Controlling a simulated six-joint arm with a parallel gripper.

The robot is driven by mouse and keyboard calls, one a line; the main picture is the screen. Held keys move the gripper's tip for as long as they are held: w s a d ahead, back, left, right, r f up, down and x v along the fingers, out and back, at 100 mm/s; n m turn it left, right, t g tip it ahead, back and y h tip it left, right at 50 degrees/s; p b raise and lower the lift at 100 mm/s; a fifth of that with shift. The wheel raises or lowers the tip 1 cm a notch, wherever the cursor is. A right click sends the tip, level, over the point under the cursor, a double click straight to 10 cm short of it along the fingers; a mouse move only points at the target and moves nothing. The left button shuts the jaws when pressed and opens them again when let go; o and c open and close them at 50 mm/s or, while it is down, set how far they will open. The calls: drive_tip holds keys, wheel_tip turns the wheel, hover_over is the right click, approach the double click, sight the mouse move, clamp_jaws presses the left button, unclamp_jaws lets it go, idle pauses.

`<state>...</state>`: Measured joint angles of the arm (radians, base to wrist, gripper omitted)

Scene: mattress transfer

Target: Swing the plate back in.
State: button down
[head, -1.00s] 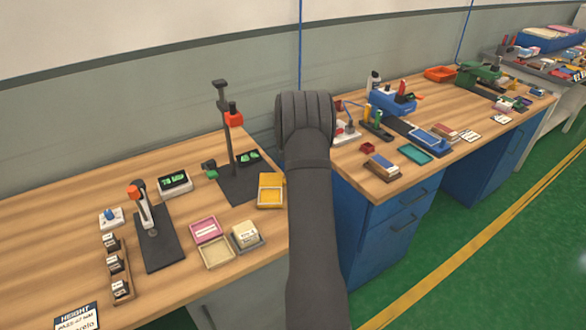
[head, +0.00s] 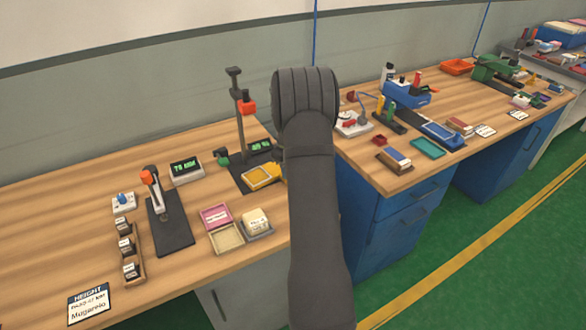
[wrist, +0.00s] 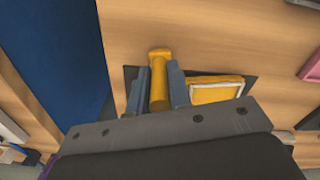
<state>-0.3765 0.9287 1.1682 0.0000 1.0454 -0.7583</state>
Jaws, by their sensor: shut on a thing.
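The yellow plate (head: 262,176) lies over the dark base (head: 237,181) of the tall gauge stand (head: 239,110) in the head view, near its front right. In the wrist view the plate (wrist: 216,93) shows a pale border, right of my gripper (wrist: 158,88). My gripper is shut on a yellow handle (wrist: 158,62), with one grey finger on each side of it. The wrist housing hides the lower part of the handle and where it joins the plate. In the head view my arm hides the gripper and the plate's right end.
A white block in a grey tray (head: 257,223), a pink tray (head: 215,217) and a beige tray (head: 227,238) stand in front of the stand. A green-lit display (head: 187,170) is to the left. A gap separates this bench from the blue-drawered bench (head: 400,190) on the right.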

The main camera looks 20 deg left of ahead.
drive_tip(key=shift+s+a+m, duration=0.3)
drive_tip(key=shift+a+m, duration=0.3)
drive_tip(key=shift+m, duration=0.3)
drive_tip(key=c, duration=1.3)
unclamp_jaws()
drive_tip(key=shift+a, duration=0.1)
drive_tip(key=shift+r, duration=0.1)
wheel_tip(320, 180, up, 17)
drive_tip(key=shift+r, duration=0.15)
wheel_tip(320, 180, down, 18)
drive_tip(key=shift+r, duration=0.25)
